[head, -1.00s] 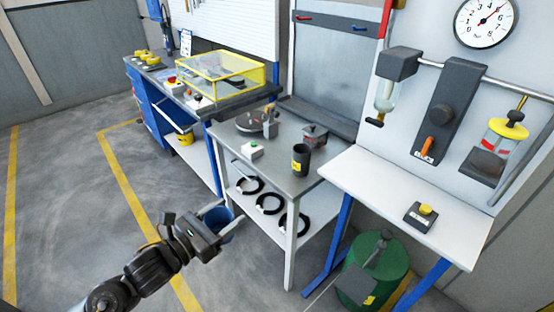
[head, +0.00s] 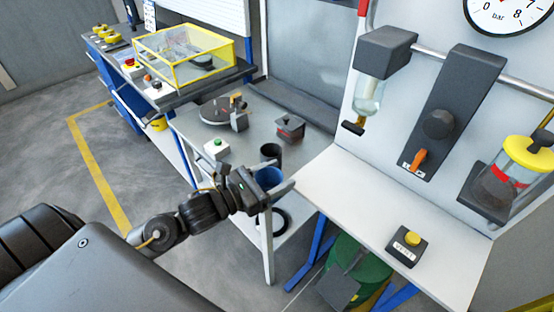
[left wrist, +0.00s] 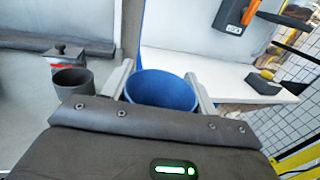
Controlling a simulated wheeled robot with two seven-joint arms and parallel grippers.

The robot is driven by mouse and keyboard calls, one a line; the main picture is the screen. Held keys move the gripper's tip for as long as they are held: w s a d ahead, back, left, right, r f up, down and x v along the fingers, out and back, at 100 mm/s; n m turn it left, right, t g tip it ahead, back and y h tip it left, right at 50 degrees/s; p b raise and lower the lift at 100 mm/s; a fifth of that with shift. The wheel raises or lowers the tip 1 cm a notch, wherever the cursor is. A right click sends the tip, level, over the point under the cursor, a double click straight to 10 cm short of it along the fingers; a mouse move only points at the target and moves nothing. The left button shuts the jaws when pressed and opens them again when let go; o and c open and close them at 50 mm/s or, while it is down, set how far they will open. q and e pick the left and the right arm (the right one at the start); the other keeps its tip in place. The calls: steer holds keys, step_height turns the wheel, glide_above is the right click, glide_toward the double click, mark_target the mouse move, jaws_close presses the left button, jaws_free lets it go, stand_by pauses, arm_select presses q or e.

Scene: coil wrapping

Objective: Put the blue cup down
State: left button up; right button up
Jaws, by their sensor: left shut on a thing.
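The blue cup (head: 268,178) is between the fingers of my left gripper (head: 280,188) in the head view. The left wrist view shows the cup (left wrist: 162,90) upright, its open top facing the camera, with one finger on each side. My left gripper is shut on it. The cup is in front of the grey table's (head: 190,128) front right corner. I cannot tell whether it is over the top or just off the edge. My right gripper is not in view.
A dark cup (head: 268,153) stands on the grey table just behind the blue cup. A white table (head: 350,205) with a yellow-button box (head: 407,244) is right.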

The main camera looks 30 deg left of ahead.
arm_select(q)
steer(key=shift+w+d, duration=0.15)
steer(key=shift+w, duration=0.05)
steer(key=shift+w+a+r+y, duration=0.1)
steer(key=shift+w+a+y, duration=0.05)
steer(key=shift+a+y, duration=0.2)
steer(key=w+a+n+t+y+b, duration=0.2)
steer(key=w+a+n+y+b, duration=0.1)
steer(key=a+y, duration=0.3)
steer(key=n+y+p, duration=0.2)
steer(key=n+y, duration=0.2)
glide_above(237, 157)
steer(key=shift+f, duration=4.8)
step_height(237, 157, down, 2)
steer(key=shift+f+p, duration=0.1)
steer(key=shift+p, duration=0.6)
steer(key=shift+w+f, duration=0.1)
steer(key=shift+f, duration=0.4)
